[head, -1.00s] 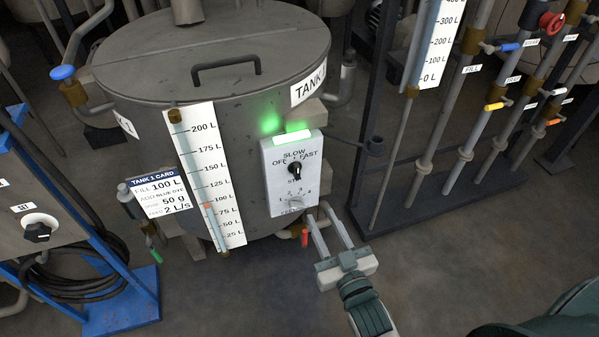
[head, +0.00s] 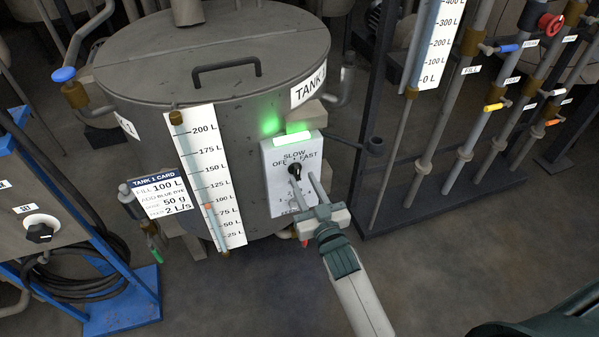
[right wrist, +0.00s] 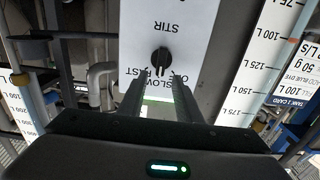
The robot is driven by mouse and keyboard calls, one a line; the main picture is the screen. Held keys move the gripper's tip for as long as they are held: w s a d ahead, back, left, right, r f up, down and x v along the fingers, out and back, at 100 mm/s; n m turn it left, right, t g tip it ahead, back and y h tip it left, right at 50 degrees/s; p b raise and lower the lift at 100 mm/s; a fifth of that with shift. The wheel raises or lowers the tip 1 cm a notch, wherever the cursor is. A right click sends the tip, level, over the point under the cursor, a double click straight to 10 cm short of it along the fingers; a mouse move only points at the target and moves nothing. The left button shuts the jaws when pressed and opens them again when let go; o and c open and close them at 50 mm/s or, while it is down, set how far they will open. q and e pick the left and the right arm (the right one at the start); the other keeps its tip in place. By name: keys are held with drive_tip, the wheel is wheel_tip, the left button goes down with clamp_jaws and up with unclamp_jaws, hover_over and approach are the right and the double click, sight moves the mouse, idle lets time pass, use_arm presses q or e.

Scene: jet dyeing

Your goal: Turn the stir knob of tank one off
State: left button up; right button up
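Tank one (head: 262,110) has a white control panel (head: 275,195) on its front with a lit green lamp (head: 292,139). The black stir knob (head: 295,168) sits below the labels OFF, SLOW and FAST. It also shows in the right wrist view (right wrist: 162,57), where its pointer seems to face SLOW; this is hard to tell. My right gripper (head: 302,178) is open in front of the panel, its fingertips close to the knob. In the right wrist view the gripper's fingers (right wrist: 158,84) are apart, with the knob just beyond and between them. My left gripper is not in view.
A level gauge (head: 206,175) and the tank 1 card (head: 161,194) are left of the panel. A blue-framed unit with a black knob (head: 40,233) stands at far left. A rack of pipes with coloured valves (head: 494,107) stands at right. The floor in front is clear.

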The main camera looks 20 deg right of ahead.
sight(298, 171)
drive_tip(key=shift+w, duration=2.15)
clamp_jaws()
